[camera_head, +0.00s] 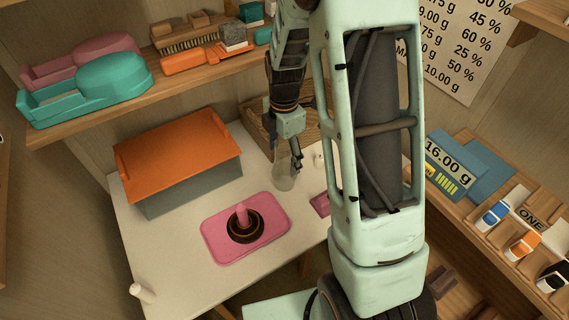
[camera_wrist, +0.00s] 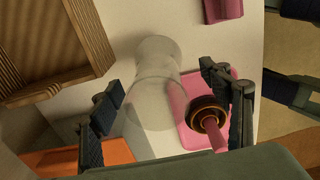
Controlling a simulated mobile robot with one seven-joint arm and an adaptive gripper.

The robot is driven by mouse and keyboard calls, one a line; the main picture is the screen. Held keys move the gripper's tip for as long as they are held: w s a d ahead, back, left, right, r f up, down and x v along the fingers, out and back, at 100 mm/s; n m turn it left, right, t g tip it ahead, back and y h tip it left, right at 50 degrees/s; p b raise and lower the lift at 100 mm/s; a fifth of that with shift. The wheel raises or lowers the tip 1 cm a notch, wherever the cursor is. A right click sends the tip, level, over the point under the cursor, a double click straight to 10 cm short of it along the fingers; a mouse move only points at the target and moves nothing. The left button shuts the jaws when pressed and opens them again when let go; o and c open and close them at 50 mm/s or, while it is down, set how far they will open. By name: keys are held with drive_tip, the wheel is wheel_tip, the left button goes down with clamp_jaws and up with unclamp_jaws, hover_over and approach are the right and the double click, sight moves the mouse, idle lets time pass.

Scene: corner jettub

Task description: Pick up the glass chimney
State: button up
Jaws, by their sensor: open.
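The glass chimney (camera_head: 284,178) is a clear, bulged tube on the white table, faint against it. It also shows in the wrist view (camera_wrist: 152,95), with its narrower end toward the top of the picture. My gripper (camera_head: 287,158) is at the chimney in the head view. In the wrist view my gripper (camera_wrist: 170,98) has its two fingers spread wide, one on each side of the chimney, with gaps between. The fingers hide part of the chimney in the head view.
A pink mat (camera_head: 216,246) bears a dark round base (camera_head: 245,235) with a pink candle (camera_head: 241,213). An orange-lidded grey box (camera_head: 180,155) stands at left. A wooden crate (camera_wrist: 62,82) is close behind the chimney. The table's front left is mostly clear, with a small white bottle (camera_head: 141,292).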

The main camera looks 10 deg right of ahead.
drive_tip(key=shift+w+d+f, duration=0.1)
drive_tip(key=shift+w+f, duration=0.05)
drive_tip(key=shift+f, duration=1.55)
drive_tip(key=c, duration=1.3)
drive_tip(key=shift+r, duration=0.15)
drive_tip(key=shift+r, duration=0.5)
drive_tip(key=s+a+r, duration=0.1)
drive_tip(key=s+r, duration=0.3)
drive_tip(key=s+a+r, duration=0.1)
drive_tip(key=s+r, duration=0.3)
drive_tip(key=s, duration=0.1)
drive_tip(key=s+a+r, duration=0.1)
drive_tip(key=s+r, duration=0.2)
drive_tip(key=s, duration=0.1)
drive_tip(key=shift+s+a+r, duration=0.3)
drive_tip(key=shift+a+r, duration=0.05)
drive_tip(key=shift+r, duration=0.05)
